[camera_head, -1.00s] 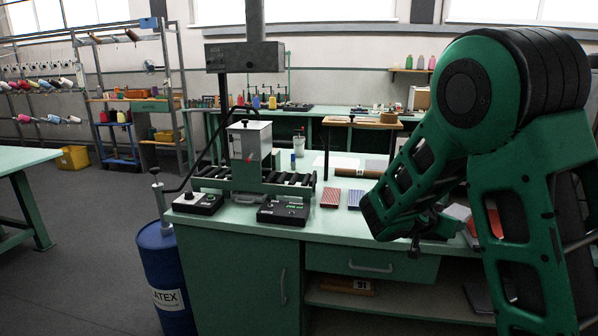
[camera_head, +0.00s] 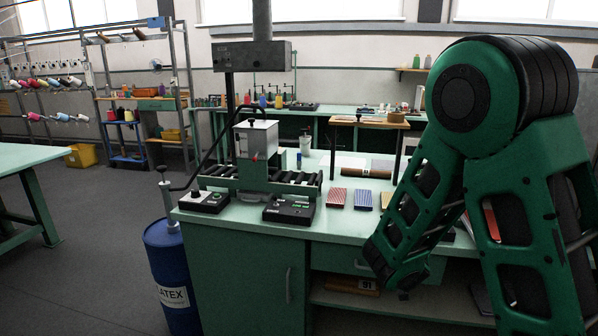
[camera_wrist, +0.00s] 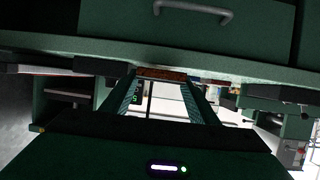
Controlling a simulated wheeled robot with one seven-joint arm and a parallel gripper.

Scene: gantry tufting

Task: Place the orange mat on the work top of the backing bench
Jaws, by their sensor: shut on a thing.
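In the wrist view my gripper (camera_wrist: 166,88) has its two green fingers closed on a thin orange-brown strip, which I take to be the orange mat (camera_wrist: 163,75), seen edge-on. The mat is close to the front edge of a bench; I cannot tell whether it touches. In the head view the green bench (camera_head: 240,262) has a pale green work top (camera_head: 325,225). My arm stands in front of the bench's right part and hides the mat; the gripper is not clear there.
A roller machine (camera_head: 262,180) and two control boxes stand left. A blue latex drum (camera_head: 169,262) is beside the bench. Bare top shows along the front edge.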

